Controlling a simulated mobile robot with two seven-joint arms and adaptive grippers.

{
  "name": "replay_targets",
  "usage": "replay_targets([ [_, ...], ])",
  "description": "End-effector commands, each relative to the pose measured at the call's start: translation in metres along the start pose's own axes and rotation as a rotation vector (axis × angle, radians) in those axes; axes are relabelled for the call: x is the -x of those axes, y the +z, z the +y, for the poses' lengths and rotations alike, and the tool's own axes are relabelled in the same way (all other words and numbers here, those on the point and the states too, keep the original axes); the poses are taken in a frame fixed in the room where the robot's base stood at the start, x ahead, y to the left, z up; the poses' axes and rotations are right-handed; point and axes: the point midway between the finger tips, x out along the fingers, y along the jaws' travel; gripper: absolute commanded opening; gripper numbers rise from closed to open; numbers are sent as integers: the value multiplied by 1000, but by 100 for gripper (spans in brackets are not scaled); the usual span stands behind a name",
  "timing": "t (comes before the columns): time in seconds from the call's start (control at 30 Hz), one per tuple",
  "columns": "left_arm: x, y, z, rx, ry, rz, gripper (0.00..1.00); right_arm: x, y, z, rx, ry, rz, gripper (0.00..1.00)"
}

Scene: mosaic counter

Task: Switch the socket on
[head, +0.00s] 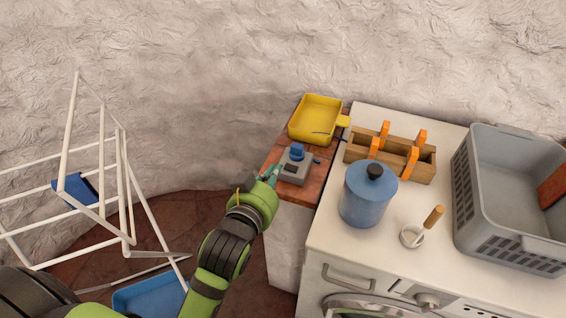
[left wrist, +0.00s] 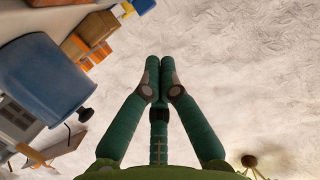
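The socket (head: 293,171) is a grey block on a strip of reddish-brown tiled counter in the head view. A blue piece (head: 297,152) stands on its far end; whether it is a plug or a switch part I cannot tell. My left gripper (head: 271,172) is just left of the socket, its teal fingers close to the block's left side; whether they touch I cannot tell. In the left wrist view the gripper's fingertips (left wrist: 160,64) are together, with nothing seen between them. The socket is not clearly seen there. My right gripper is not in view.
A yellow tray (head: 316,138) lies behind the socket. To the right, on a white machine top (head: 335,232), stand a blue lidded canister (head: 364,199), a wooden caddy (head: 419,172), a small mortar (head: 411,237) and a grey basket (head: 515,245). A white rack (head: 125,180) stands at left.

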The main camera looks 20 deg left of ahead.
Motion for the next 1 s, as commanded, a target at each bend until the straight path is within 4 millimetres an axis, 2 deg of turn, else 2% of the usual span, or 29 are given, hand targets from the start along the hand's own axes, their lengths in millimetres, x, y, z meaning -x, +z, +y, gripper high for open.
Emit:
replay_targets([
  [0.3,-66,-3,-1,0,0,1,0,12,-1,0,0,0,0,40],
  [0.43,-88,1,-1,0,0,-2,0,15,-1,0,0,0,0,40],
  [0.5,-89,17,0,0,0,-7,0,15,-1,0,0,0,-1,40],
  [0.7,-93,35,0,0,0,-2,0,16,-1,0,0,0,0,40],
  [1.0,-94,39,0,1,0,0,0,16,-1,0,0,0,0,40],
])
